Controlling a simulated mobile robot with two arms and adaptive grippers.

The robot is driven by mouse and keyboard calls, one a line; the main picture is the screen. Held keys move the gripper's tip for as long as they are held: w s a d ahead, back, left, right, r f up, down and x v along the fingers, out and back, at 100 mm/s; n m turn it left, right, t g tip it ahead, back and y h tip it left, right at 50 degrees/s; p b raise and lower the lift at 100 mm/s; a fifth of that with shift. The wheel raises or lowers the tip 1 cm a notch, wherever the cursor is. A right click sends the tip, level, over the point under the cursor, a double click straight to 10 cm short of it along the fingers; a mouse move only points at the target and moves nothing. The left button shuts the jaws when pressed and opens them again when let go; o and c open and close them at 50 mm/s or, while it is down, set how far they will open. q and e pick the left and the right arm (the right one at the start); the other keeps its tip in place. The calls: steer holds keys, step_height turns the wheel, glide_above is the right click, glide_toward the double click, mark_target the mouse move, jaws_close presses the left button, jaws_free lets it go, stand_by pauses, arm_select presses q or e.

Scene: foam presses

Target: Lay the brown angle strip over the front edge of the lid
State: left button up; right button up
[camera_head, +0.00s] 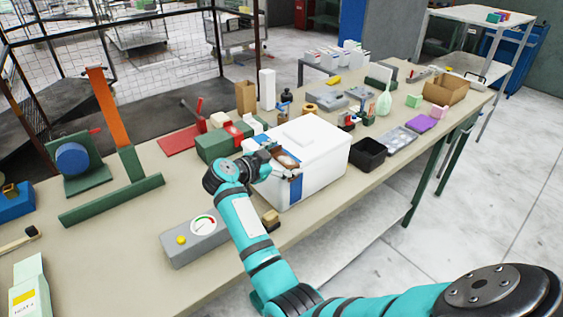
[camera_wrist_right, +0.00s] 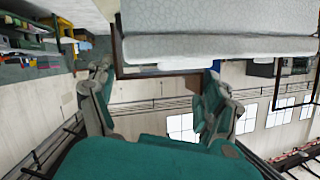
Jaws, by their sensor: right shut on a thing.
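The white box with its white lid (camera_head: 318,141) stands on the long table in the middle of the head view. A brown piece (camera_head: 287,159), which looks like the angle strip, is at the box's left end, by the lid edge. My right gripper (camera_head: 277,163) is shut on it there, fingers partly hidden. In the right wrist view my gripper (camera_wrist_right: 160,88) has its fingers apart, with a thin brown edge (camera_wrist_right: 135,73) between them just below a pale, textured slab. Whether the strip touches the lid cannot be told. My left gripper is not in view.
A grey gauge box (camera_head: 190,240) stands left of my right arm. A green press with an orange lever (camera_head: 104,108) is at the left. A black bin (camera_head: 369,155) stands right of the white box. The table's front left is partly clear.

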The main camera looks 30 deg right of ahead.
steer(key=shift+w+f, duration=0.1)
steer(key=shift+f, duration=0.15)
steer(key=shift+w+f, duration=0.1)
steer(key=shift+f, duration=0.1)
steer(key=o, duration=0.6)
steer(key=shift+r, duration=0.1)
step_height(320, 180, up, 10)
steer(key=shift+f, duration=0.1)
steer(key=shift+a, duration=0.1)
